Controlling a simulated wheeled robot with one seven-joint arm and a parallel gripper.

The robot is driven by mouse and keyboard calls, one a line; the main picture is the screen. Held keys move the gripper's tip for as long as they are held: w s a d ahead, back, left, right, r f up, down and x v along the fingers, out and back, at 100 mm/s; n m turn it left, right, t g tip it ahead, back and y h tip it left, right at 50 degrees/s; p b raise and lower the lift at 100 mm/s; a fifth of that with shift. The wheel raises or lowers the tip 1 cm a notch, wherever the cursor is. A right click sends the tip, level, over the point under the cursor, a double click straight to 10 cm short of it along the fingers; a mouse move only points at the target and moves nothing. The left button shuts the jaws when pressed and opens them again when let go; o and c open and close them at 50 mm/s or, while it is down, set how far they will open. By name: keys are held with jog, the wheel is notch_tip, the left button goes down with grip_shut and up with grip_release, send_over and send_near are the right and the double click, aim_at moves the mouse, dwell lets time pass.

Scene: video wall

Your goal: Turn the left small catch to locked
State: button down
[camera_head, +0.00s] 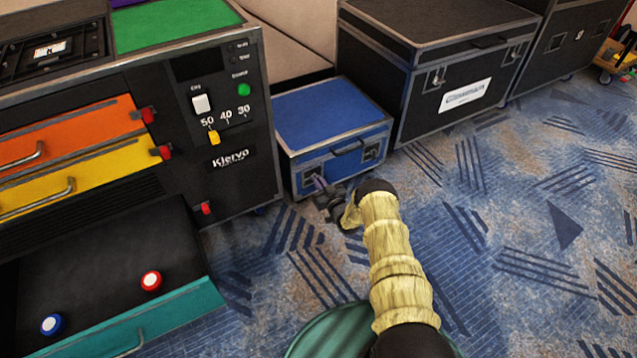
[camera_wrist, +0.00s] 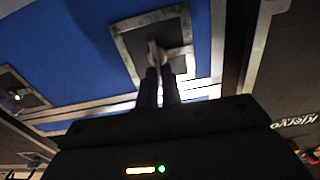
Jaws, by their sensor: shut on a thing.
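A small blue case (camera_head: 330,115) with metal edges stands on the carpet and has two small catches on its front. My gripper (camera_head: 321,185) is at the left small catch (camera_head: 307,183), which it partly hides in the head view. In the wrist view, which is upside down, my gripper's dark fingers (camera_wrist: 159,78) are shut on the grey turning piece of the left small catch (camera_wrist: 152,50), inside a metal-framed dark plate. The right small catch (camera_head: 371,151) is untouched; it also shows in the wrist view (camera_wrist: 17,96). The catch's exact angle is hard to tell.
A black cabinet (camera_head: 240,185) stands close on the left, with an open teal-fronted drawer (camera_head: 150,325) holding a red and a blue button. A large black case (camera_head: 440,60) stands behind right. The carpet at right is clear.

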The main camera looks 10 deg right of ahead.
jog(key=shift+m, duration=0.3)
jog(key=shift+w+d+f+m+b, duration=0.1)
jog(key=shift+d+f+m+b, duration=0.15)
jog(key=shift+m+b, duration=1.9)
jog(key=shift+w+d+f+m+b, duration=0.25)
jog(key=shift+m+b, duration=0.35)
jog(key=shift+m, duration=3)
jog(key=shift+s+d+f+m+b, duration=0.25)
jog(key=shift+m+b, duration=1.15)
jog(key=shift+m, duration=1.45)
jog(key=shift+w+a, duration=0.1)
jog(key=shift+a, duration=0.05)
jog(key=c, duration=1.6)
grip_release()
